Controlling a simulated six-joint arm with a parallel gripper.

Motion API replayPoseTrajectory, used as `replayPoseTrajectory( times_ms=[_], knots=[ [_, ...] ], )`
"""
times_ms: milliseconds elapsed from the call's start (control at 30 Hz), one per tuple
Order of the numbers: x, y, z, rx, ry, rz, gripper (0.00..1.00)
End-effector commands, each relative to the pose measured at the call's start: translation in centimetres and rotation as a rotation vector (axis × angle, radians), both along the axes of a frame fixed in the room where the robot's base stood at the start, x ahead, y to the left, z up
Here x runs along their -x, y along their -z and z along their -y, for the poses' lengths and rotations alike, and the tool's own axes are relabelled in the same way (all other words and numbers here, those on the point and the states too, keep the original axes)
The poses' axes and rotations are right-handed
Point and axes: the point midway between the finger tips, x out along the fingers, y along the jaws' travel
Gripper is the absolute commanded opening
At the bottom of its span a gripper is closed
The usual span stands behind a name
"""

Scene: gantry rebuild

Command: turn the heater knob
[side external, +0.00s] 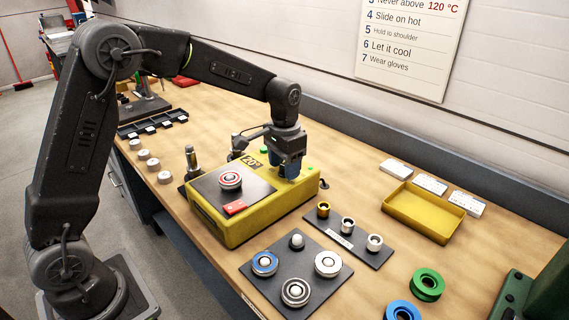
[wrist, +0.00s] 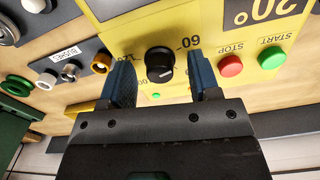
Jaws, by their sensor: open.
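The yellow heater (side external: 240,231) sits on the bench, with a 20° display (side external: 252,161) on top. In the wrist view its panel (wrist: 135,28) shows a round black knob (wrist: 160,66) with a pale pointer line and printed numbers, one reading 60. My gripper (wrist: 161,78) is open, with one blue finger on each side of the knob; I cannot tell whether either touches it. In the side view my gripper (side external: 288,170) is low over the heater's far right part, and the knob is hidden.
A red STOP button (wrist: 230,66) and green START button (wrist: 271,58) sit beside the knob on the panel. A bearing with a red ring (side external: 230,181) lies on the heater's dark plate. A yellow tray (side external: 424,226) and a dark mat with rings (side external: 272,282) are nearby.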

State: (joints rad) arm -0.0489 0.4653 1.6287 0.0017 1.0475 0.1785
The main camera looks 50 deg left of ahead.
Motion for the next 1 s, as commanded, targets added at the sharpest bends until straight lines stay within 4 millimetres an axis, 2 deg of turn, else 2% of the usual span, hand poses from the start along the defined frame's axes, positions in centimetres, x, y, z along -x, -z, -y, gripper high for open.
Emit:
replayPoseTrajectory(
  times_ms=[67,567,833,1000],
  knots=[
    [0.0,-0.02,0.0,0.0,0.0,0.0,0.55],
    [-0.01,-0.07,-0.01,0.0,0.0,0.001,0.08],
    [-0.02,-0.08,-0.02,0.0,0.032,0.001,0.08],
    [-0.03,-0.07,-0.01,0.001,0.113,0.001,0.08]
  ],
)
